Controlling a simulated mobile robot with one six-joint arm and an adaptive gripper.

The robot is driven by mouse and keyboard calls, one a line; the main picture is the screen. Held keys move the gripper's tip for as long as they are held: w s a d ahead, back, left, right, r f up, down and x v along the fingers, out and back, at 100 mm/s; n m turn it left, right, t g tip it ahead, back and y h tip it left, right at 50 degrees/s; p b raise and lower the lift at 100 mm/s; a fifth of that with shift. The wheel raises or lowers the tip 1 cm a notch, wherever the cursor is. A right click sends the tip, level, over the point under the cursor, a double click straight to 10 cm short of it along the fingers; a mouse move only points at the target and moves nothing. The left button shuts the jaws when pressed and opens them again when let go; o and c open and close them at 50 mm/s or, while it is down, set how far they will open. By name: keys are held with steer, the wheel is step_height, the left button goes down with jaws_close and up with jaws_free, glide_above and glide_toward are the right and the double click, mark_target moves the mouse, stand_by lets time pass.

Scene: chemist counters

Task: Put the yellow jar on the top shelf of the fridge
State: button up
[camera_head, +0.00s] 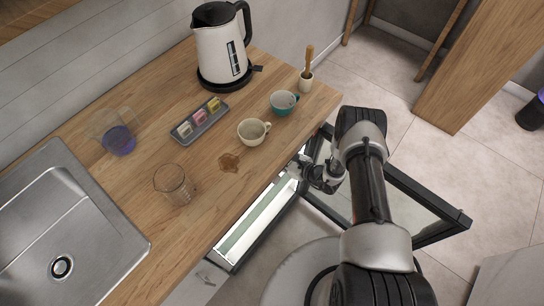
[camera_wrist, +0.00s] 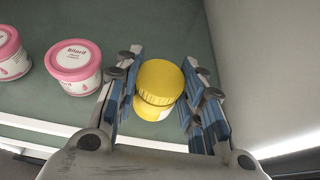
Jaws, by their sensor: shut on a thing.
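The yellow jar (camera_wrist: 160,82), with a yellow lid and a pale label, is between the fingers of my gripper (camera_wrist: 163,88) in the wrist view. The gripper is shut on it. The jar is over the greenish shelf (camera_wrist: 35,112), to the right of two pink-lidded jars; I cannot tell if it touches the shelf. In the head view my gripper (camera_head: 308,172) reaches into the lit, open fridge (camera_head: 222,262) under the counter. The jar is hidden there.
The pink jars (camera_wrist: 74,67) stand on the shelf, one cut off at the left edge. A pale fridge wall (camera_wrist: 270,60) rises at right. The open fridge door (camera_head: 430,190) is beside my arm. The wooden counter (camera_head: 215,215) overhangs; a teal cup (camera_head: 284,104) stands near its edge.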

steer(key=x, duration=0.1)
steer(key=b+x, duration=0.1)
steer(key=shift+a+f, duration=0.15)
steer(key=shift+f, duration=0.2)
steer(key=shift+w, duration=0.1)
steer(key=shift+f, duration=0.15)
steer(key=shift+f, duration=0.15)
steer(key=o, duration=1.1)
steer(key=shift+r, duration=0.2)
steer(key=shift+d+r, duration=0.15)
steer(key=shift+d, duration=0.1)
steer(key=p+v, duration=0.3)
steer(key=v, duration=0.8)
steer(key=shift+s+d+r+p, duration=0.15)
steer(key=shift+s+r+p, duration=0.05)
steer(key=shift+s+p, duration=0.15)
